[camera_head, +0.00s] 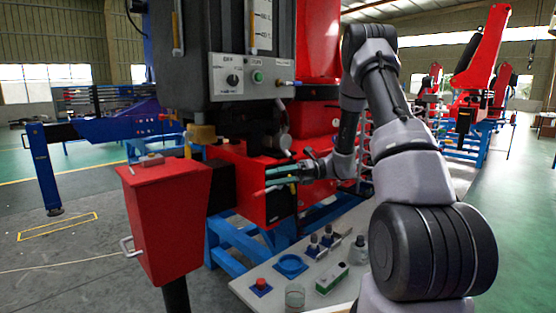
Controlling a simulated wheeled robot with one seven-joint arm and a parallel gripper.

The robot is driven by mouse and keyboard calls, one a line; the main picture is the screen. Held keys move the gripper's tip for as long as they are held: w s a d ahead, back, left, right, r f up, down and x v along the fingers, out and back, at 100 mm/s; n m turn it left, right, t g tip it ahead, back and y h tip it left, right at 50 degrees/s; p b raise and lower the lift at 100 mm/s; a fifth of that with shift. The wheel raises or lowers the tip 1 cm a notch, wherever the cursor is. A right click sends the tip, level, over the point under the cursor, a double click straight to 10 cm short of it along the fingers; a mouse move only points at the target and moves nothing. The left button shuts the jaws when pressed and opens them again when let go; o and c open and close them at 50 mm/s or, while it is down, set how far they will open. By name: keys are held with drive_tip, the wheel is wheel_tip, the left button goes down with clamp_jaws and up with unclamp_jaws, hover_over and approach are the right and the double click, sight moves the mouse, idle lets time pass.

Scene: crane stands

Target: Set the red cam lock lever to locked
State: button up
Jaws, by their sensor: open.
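I cannot clearly make out the red cam lock lever or its setting. A small red part with a pale top (150,160) lies on top of the red box (165,215) at the left, but I cannot tell whether it is the lever. My gripper (268,178) is in the middle of the view, in front of the red machine body (245,195). Its thin teal fingers point left, apart from each other, with nothing visible between them. I cannot tell whether they touch the red body.
A white bench (270,303) holds a red knob on a blue base (260,286), a blue dish (290,265), a glass (295,296), a green-and-white block (331,278) and several small fittings. A grey control box (240,85) overhangs the red body. Floor is clear at the far right.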

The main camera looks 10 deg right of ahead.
drive_tip(key=s+a+r+n+g+h, duration=0.1)
drive_tip(key=s+r+n+g+h, duration=0.1)
drive_tip(key=s+r+n+h, duration=0.3)
drive_tip(key=s+r+n, duration=0.4)
drive_tip(key=s+n, duration=0.1)
drive_tip(key=shift+a+h, duration=0.25)
drive_tip(key=shift+h, duration=0.15)
